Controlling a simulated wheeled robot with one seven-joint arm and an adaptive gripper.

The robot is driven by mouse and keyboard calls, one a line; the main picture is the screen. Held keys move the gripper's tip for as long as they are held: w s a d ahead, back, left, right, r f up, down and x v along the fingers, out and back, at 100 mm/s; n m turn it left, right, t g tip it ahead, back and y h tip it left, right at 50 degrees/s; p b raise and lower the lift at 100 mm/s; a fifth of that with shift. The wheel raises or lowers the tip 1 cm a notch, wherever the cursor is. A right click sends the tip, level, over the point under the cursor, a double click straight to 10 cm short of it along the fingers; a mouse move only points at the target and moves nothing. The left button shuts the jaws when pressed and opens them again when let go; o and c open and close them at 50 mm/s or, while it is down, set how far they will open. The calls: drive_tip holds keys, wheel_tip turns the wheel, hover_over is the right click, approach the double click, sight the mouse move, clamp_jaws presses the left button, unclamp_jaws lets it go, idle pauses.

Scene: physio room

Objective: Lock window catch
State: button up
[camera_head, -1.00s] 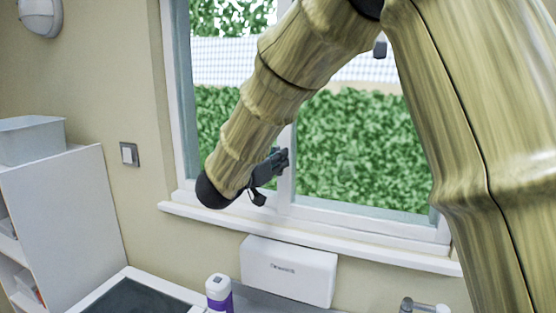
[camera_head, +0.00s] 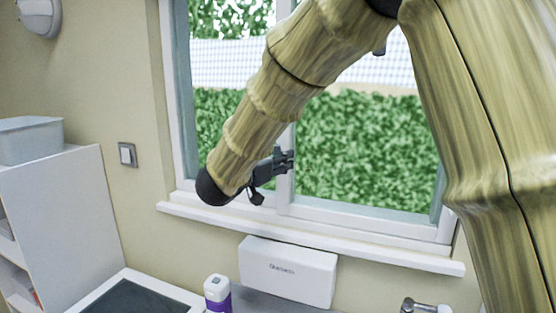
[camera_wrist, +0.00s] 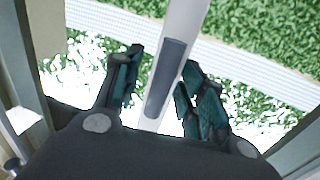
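The window catch (camera_wrist: 167,78) is a dark grey bar lying lengthwise on the white middle post of the window (camera_wrist: 181,25) in the wrist view. My gripper (camera_wrist: 162,62) is open, with one dark teal finger on each side of the catch and post. Gaps show between the fingers and the catch, so it is not gripped. In the head view my gripper (camera_head: 286,160) is at the window's middle post, low in the window. The catch cannot be made out there. Whether it is locked is not clear.
The white window sill (camera_head: 330,238) runs below my gripper. Beneath it are a white box-shaped dispenser (camera_head: 288,272), a purple and white bottle (camera_head: 217,294) and a tap (camera_head: 424,305). A white shelf unit (camera_head: 62,215) with a grey bin (camera_head: 30,139) stands left. A hedge shows outside.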

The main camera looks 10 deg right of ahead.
drive_tip(key=shift+a, duration=0.15)
drive_tip(key=v, duration=1.2)
